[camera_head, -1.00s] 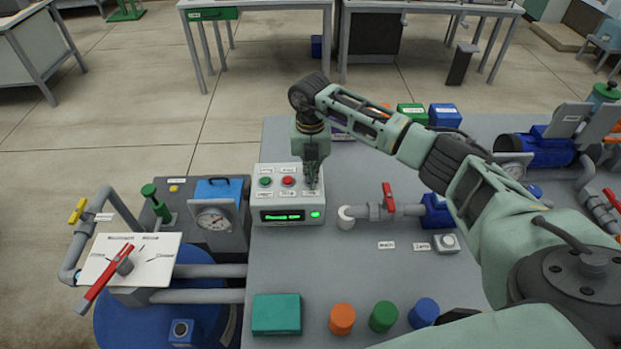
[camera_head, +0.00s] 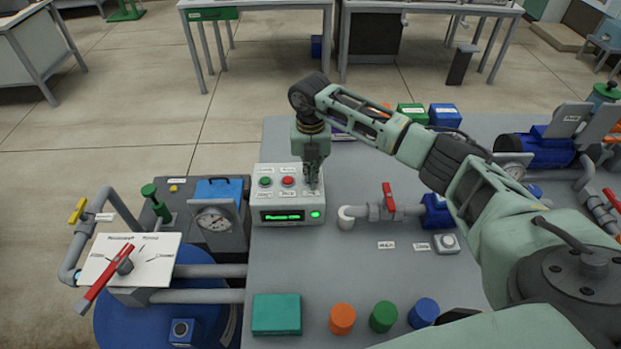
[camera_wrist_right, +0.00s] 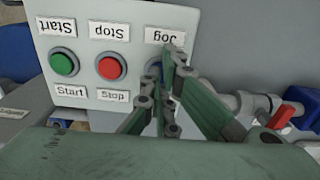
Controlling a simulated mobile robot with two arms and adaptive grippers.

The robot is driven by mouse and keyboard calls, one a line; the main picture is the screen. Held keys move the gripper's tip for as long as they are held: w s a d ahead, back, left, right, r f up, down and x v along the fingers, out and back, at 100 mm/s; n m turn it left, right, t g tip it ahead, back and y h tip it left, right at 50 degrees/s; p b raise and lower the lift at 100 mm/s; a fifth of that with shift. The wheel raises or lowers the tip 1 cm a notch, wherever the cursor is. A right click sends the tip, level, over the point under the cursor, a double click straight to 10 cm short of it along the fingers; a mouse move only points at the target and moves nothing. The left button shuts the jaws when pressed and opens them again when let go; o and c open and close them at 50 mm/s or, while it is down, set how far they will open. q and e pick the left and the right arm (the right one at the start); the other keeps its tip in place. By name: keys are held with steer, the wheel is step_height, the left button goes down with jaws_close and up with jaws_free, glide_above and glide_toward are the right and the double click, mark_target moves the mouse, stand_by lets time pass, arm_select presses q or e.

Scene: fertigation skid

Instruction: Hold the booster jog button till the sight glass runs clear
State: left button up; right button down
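The control box (camera_head: 265,216) stands on the grey bench with a green start button (camera_head: 265,181), a red stop button (camera_head: 288,181) and a green-lit display (camera_head: 282,216). My right gripper (camera_head: 311,184) points down at the box, right of the red button. In the right wrist view its fingertips (camera_wrist_right: 175,66) are close together in front of a blue button (camera_wrist_right: 155,70) beside the Jog label (camera_wrist_right: 164,37). The fingers partly hide this button; I cannot tell whether it is pressed in. I cannot identify the sight glass with certainty. My left gripper is out of view.
A pipe with a red-handled valve (camera_head: 388,198) lies right of the box. A grey unit with a round gauge (camera_head: 213,219) and a white dial plate with a red lever (camera_head: 107,278) are at left. A teal box (camera_head: 276,314) and coloured caps (camera_head: 383,316) line the front.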

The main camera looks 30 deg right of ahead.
steer(key=shift+r, duration=0.1)
steer(key=shift+r+p, duration=2.4)
steer(key=shift+r, duration=1)
